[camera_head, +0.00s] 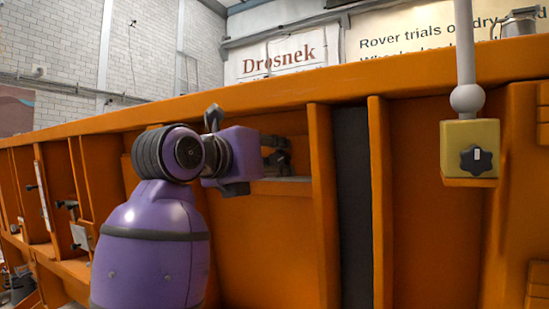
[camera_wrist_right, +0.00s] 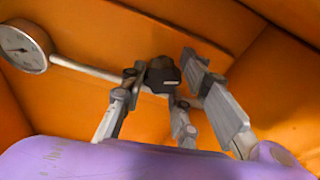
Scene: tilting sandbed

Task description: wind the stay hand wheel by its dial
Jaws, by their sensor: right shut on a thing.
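The stay hand wheel (camera_wrist_right: 162,72) is a small dark knob in the right wrist view, set against the orange wall. A round white dial (camera_wrist_right: 22,46) with a dark needle stands at the left, and a pale rod runs from it toward the wheel. My right gripper (camera_wrist_right: 160,72) is shut on the wheel, with grey fingers on either side of it. In the head view my right gripper (camera_head: 277,155) reaches into an orange bay, mostly hidden behind my purple wrist. The dial and wheel cannot be made out there. My left gripper is not in view.
The orange sandbed frame (camera_head: 260,92) has upright ribs (camera_head: 322,200) right of my wrist. A yellow box (camera_head: 470,140) with a black star knob (camera_head: 476,159) hangs from a grey post at the right. Small fittings (camera_head: 68,205) stick out from the bays at the left.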

